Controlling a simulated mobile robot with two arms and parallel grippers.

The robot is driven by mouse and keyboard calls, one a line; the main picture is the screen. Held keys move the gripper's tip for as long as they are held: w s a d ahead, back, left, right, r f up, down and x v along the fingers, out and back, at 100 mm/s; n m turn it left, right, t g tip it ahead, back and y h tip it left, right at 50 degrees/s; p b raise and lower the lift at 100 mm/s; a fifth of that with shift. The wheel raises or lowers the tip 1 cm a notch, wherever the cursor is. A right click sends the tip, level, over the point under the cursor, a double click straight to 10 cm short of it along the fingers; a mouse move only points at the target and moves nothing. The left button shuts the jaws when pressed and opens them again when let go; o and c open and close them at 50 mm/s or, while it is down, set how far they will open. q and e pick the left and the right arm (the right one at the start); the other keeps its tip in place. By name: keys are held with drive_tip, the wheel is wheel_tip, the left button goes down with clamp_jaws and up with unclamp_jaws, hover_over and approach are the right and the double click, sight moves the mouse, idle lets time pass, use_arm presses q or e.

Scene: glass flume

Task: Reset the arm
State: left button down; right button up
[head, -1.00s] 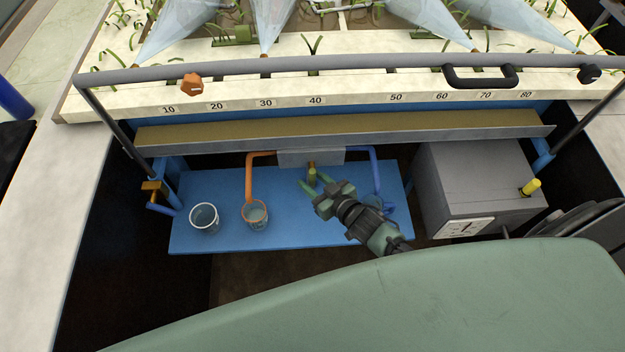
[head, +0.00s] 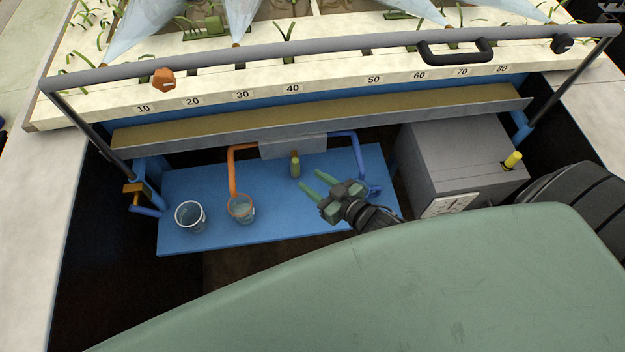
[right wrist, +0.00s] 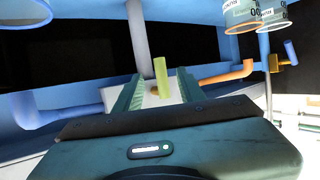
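My right gripper (head: 314,187) is over the blue shelf (head: 275,229), with its two green fingers apart and nothing between them. A small yellow-green handle (head: 295,167) stands on the grey valve block (head: 290,147), beyond and slightly left of the fingertips. In the right wrist view the gripper (right wrist: 157,85) is also open, and the yellow handle (right wrist: 161,78) shows beyond the gap between its fingers, apart from them. My left gripper is not in view.
Two clear cups, one at left (head: 190,217) and one under the orange pipe (head: 241,209), stand on the shelf. A blue pipe (head: 359,155) runs down at right. A grey box (head: 462,160) with a dial stands right of the shelf. A grey rail (head: 330,60) crosses above.

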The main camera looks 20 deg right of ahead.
idle(0.3)
drive_tip(key=s+d+r+m+g+h, duration=0.1)
drive_tip(key=s+r+g+h, duration=0.1)
drive_tip(key=s+r+g, duration=0.5)
drive_tip(key=s+r+m+g+h, duration=0.1)
drive_tip(key=s+r+g+h, duration=0.15)
drive_tip(key=s, duration=0.75)
wheel_tip(320, 180, down, 29)
drive_tip(key=s+g+b, duration=0.2)
drive_tip(key=s, duration=0.1)
drive_tip(key=s+d+f, duration=0.3)
drive_tip(key=s+f, duration=1.3)
drive_tip(key=shift+d+n+g+b, duration=0.2)
drive_tip(key=shift+n+g+b, duration=0.1)
drive_tip(key=shift+n+g, duration=0.1)
drive_tip(key=shift+f, duration=0.1)
